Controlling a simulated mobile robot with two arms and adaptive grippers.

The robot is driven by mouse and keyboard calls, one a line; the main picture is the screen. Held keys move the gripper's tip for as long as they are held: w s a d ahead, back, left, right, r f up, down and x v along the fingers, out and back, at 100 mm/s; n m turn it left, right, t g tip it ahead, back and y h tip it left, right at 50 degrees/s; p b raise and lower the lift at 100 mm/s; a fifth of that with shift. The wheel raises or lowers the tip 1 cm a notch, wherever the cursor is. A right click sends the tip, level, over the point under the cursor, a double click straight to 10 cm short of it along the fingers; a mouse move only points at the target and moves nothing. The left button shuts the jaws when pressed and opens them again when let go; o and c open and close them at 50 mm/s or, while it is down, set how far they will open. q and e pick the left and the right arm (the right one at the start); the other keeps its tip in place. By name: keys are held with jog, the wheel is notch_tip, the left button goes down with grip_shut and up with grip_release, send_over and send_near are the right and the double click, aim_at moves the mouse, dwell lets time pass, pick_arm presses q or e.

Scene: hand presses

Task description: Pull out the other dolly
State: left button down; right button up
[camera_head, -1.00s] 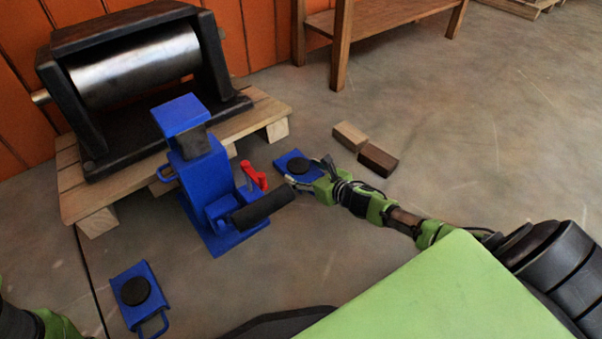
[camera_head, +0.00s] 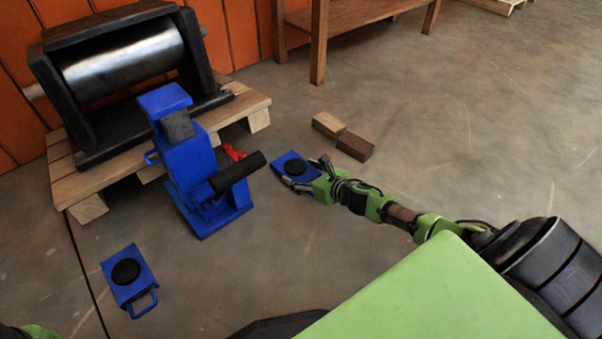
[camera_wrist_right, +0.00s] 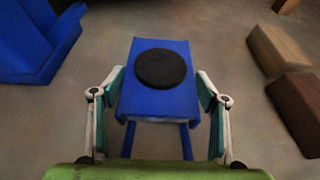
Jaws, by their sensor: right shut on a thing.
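One blue dolly (camera_head: 281,157) with a round black pad lies on the floor right of the blue jack (camera_head: 190,180). My right gripper (camera_head: 310,176) is shut on its near end. In the right wrist view, the fingers press the two sides of the dolly (camera_wrist_right: 128,88), and its handle bars point back between them. A second blue dolly (camera_head: 112,267) with a black pad and loop handle lies on the floor at the lower left, apart from the jack and pallet. My left gripper is not in view; only a green bit of my left arm shows at the bottom left.
A black press with a steel roller (camera_head: 135,62) stands on a wooden pallet (camera_head: 75,190) at the upper left. Two wooden blocks (camera_head: 328,124) (camera_head: 354,146) lie beyond the gripped dolly. A wooden bench (camera_head: 350,20) stands behind. The floor at right is clear.

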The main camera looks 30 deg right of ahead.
jog(key=o, duration=2.2)
jog(key=shift+c, duration=0.2)
jog(key=shift+s, duration=0.15)
jog(key=v, duration=1.1)
jog(key=shift+s+d+r, duration=0.15)
jog(key=shift+s+r, duration=0.05)
jog(key=shift+s, duration=0.15)
